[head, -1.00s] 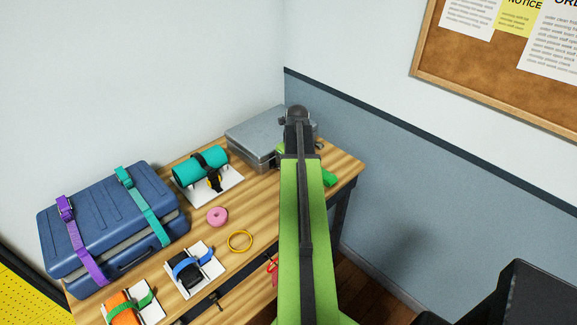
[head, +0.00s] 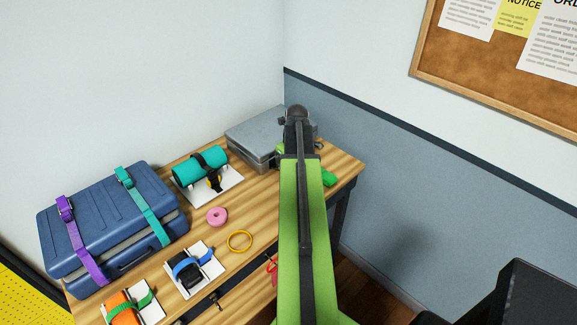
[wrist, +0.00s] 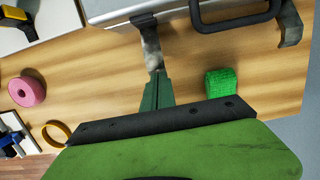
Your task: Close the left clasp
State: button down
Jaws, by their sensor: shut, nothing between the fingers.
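The grey metal case (head: 253,137) stands at the far end of the bench, partly hidden by my arm in the head view. In the wrist view its front edge (wrist: 120,12) and dark handle (wrist: 235,22) are at the top. The left clasp (wrist: 150,45) is a silver strip reaching down from the front edge, left of the handle. The right clasp (wrist: 290,25) sticks out to the right of the handle. My gripper (wrist: 158,76) is shut and empty, its tips at the lower end of the left clasp. I cannot tell whether they touch.
A green block (wrist: 221,82) lies right of my gripper. A pink roll (head: 217,216) and a yellow ring (head: 239,240) lie on the wooden bench. A blue suitcase (head: 100,220) with straps and several strap stands are to the left. A wall is close on the right.

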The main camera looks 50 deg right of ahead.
jog(key=shift+r+p, duration=0.75)
jog(key=shift+r, duration=0.05)
jog(key=s+r+p, duration=0.4)
jog(key=r+p, duration=0.5)
jog(key=shift+a, duration=0.25)
jog(key=shift+s, duration=0.1)
